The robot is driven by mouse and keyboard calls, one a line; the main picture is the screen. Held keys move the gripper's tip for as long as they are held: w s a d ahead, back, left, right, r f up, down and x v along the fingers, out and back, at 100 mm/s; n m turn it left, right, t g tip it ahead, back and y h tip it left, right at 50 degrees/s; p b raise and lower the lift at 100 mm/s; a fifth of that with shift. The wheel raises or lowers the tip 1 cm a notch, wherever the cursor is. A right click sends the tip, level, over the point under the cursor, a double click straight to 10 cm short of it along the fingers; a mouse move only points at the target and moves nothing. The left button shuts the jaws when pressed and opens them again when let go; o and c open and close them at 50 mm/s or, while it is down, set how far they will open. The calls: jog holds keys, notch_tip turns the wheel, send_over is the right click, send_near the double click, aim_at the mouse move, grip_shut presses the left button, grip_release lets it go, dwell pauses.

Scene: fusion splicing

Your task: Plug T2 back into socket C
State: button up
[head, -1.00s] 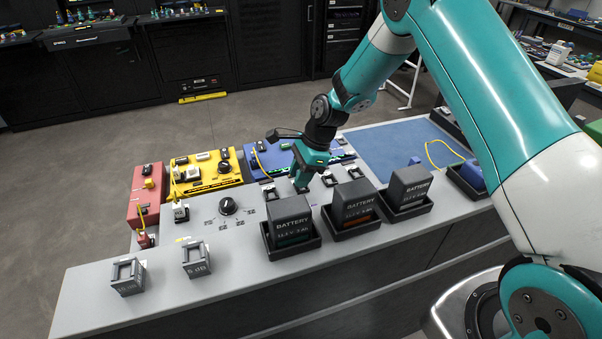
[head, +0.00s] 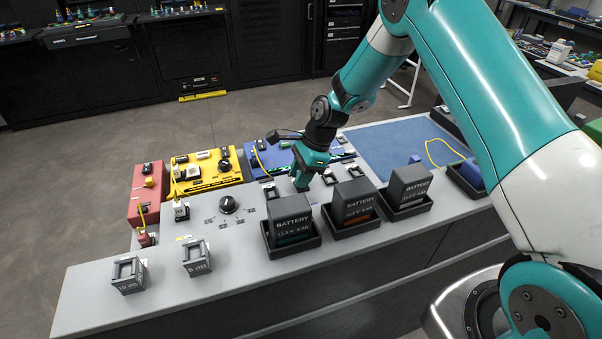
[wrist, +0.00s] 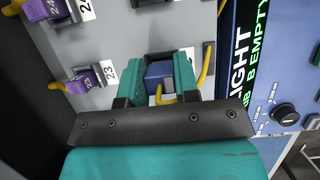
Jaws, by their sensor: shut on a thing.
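My gripper (head: 302,185) is low over the grey bench, behind the batteries and in front of the blue unit, among small dark sockets. In the wrist view my gripper (wrist: 158,80) is shut on a blue plug (wrist: 158,72) with a yellow cable at its near side. I cannot read a T2 mark on it. A dark socket frame shows around the plug's far end; whether the plug is seated in it is hidden. A dark socket (head: 270,192) stands left of my gripper and another socket (head: 330,178) right of it. No letter C is legible.
Three batteries (head: 291,220) in dark trays stand close in front of my gripper. Purple plugs (wrist: 88,78) with yellow cables sit at left in the wrist view. A blue unit (wrist: 270,95) stands at right. The blue mat (head: 385,150) is mostly clear.

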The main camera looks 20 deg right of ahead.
jog(key=shift+f, duration=0.2)
jog(key=o, duration=1)
jog(key=b+v, duration=0.2)
jog(key=v, duration=1.5)
jog(key=shift+d+r, duration=0.15)
jog(key=shift+r, duration=0.05)
